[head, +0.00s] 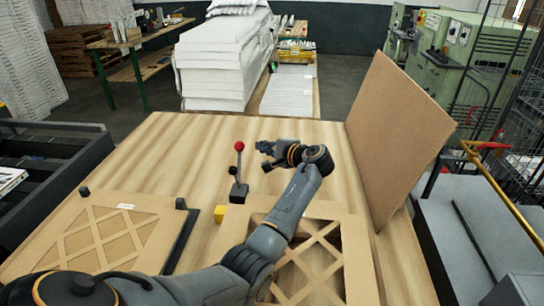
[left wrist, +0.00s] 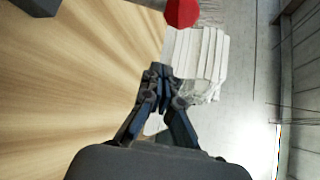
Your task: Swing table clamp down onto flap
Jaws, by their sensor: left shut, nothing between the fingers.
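The table clamp (head: 239,191) stands on the wooden table, its lever upright with a red ball knob (head: 239,146) on top. The knob also shows at the top edge of the left wrist view (left wrist: 182,12). My left gripper (head: 264,155) is shut and empty, just right of the lever and apart from the knob. Its closed fingers (left wrist: 158,82) show in the left wrist view. The brown cardboard flap (head: 395,135) stands up, leaning outward, at the right side of a box with a lattice filter (head: 318,258). My left arm hides part of that box. My right gripper is not seen.
A second lattice-filter panel (head: 100,238) lies at the left of the table. A small yellow block (head: 220,213) sits by the clamp base. The table behind the clamp is bare. White stacked filters (head: 222,60) stand beyond its far edge.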

